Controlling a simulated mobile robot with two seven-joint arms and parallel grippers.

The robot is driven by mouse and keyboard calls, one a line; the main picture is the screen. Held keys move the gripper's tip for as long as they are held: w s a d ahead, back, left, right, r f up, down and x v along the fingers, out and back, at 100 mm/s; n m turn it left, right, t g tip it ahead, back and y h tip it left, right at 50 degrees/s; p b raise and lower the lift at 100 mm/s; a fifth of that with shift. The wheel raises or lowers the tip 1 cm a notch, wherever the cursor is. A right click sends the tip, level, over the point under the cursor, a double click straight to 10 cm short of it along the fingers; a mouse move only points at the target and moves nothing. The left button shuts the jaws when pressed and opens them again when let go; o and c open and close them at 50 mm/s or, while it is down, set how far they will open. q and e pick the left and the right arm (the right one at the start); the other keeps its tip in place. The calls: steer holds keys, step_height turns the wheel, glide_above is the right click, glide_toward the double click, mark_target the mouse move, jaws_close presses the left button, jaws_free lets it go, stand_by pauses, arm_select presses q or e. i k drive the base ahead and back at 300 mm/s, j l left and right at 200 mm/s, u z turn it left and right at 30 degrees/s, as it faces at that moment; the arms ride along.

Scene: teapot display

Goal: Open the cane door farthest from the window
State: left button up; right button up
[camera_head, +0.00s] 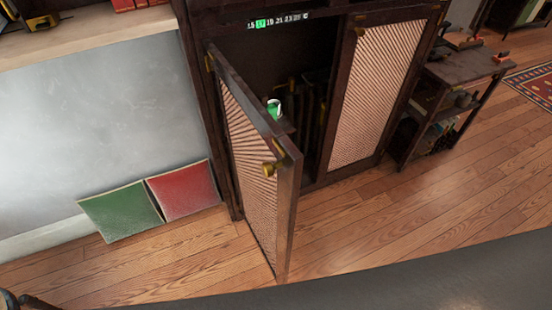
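A dark wooden cabinet (206,100) with two cane-panelled doors stands in the middle of the view. Its left cane door (255,165) is swung well outward toward me, with a brass knob (268,170) near its free edge. Its right cane door (378,85) is flush with the cabinet front and looks shut. The dark inside of the cabinet shows between the doors, with a small green and white item (273,108) in it. No window is clearly visible. Neither of my grippers is in view.
A green cushion (120,211) and a red cushion (184,191) lean against the pale wall at left. A low dark shelf unit (463,75) stands right of the cabinet. A patterned rug (533,85) lies at far right. The wooden floor (420,205) before the right door is clear.

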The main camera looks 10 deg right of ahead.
mark_target(382, 51)
steer(key=k, duration=0.45)
steer(key=k+z, duration=0.25)
steer(key=z, duration=0.9)
steer(key=i+l, duration=0.15)
steer(key=i, duration=0.3)
steer(key=i+l, duration=0.15)
steer(key=i, duration=0.3)
steer(key=i+l, duration=0.15)
steer(key=i, duration=0.35)
steer(key=i+l, duration=0.15)
steer(key=i, duration=0.3)
